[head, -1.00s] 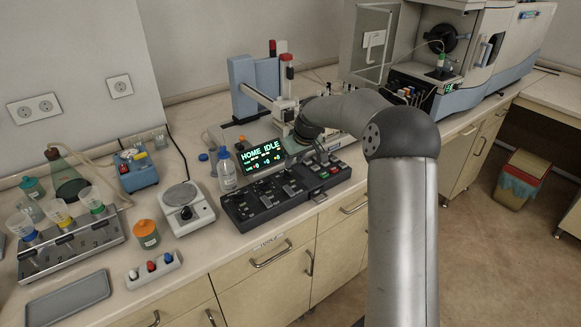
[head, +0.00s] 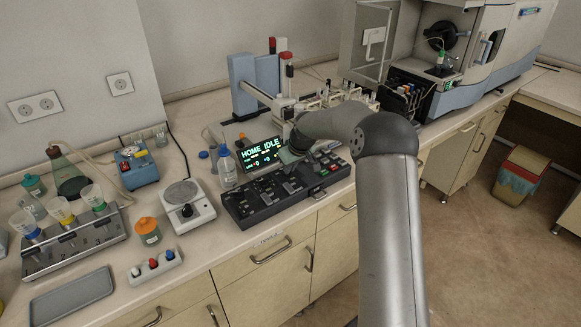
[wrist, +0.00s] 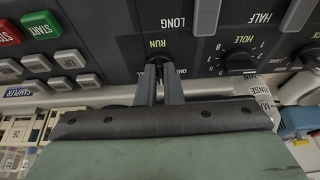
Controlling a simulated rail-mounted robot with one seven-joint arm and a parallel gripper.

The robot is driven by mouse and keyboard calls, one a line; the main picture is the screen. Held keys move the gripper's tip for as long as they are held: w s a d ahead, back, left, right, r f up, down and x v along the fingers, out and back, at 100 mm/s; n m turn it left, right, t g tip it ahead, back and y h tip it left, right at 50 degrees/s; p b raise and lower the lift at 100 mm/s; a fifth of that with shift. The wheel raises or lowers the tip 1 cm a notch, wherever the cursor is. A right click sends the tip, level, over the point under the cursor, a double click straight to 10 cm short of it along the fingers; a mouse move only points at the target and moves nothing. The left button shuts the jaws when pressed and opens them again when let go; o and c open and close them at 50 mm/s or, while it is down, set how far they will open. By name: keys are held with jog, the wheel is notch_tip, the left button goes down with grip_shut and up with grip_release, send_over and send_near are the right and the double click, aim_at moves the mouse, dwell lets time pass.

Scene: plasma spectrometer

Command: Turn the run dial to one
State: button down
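The control panel (head: 240,208) is a dark box on the bench in front of the lit display (head: 262,154), which reads HOME IDLE. In the wrist view the run dial (wrist: 158,61) is a small dark knob under the yellow RUN label. My gripper (wrist: 161,68) has its two narrow fingers close together, with the tips at the dial. A thin gap shows between the fingers; whether they press on the dial cannot be seen. The fingers hide most of the dial and part of its scale, so its setting is unreadable. In the head view my arm covers part of the panel's far end.
The hole dial (wrist: 240,62) stands right of the run dial. Green START (wrist: 41,24) and red STOP buttons and several grey keys lie to the left. The sampler (head: 262,90) is behind.

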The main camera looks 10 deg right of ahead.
jog(key=n, duration=0.1)
jog(key=n+y+b, duration=0.1)
jog(key=n, duration=0.1)
jog(key=n+g, duration=0.1)
jog(key=shift+w+d+n+y, duration=0.25)
jog(key=shift+d+n+y, duration=0.05)
jog(key=n, duration=0.1)
jog(key=n+g, duration=0.1)
jog(key=n, duration=0.1)
jog(key=n+y, duration=0.1)
jog(key=shift+w+d+n+g, duration=0.15)
jog(key=shift+w+n+g, duration=0.15)
jog(key=shift+n, duration=0.4)
jog(key=c, duration=1.6)
grip_release()
jog(key=shift+o, duration=0.2)
jog(key=v, duration=1.7)
jog(key=shift+r+b, duration=0.3)
jog(key=shift+b, duration=0.05)
jog(key=shift+w, duration=0.1)
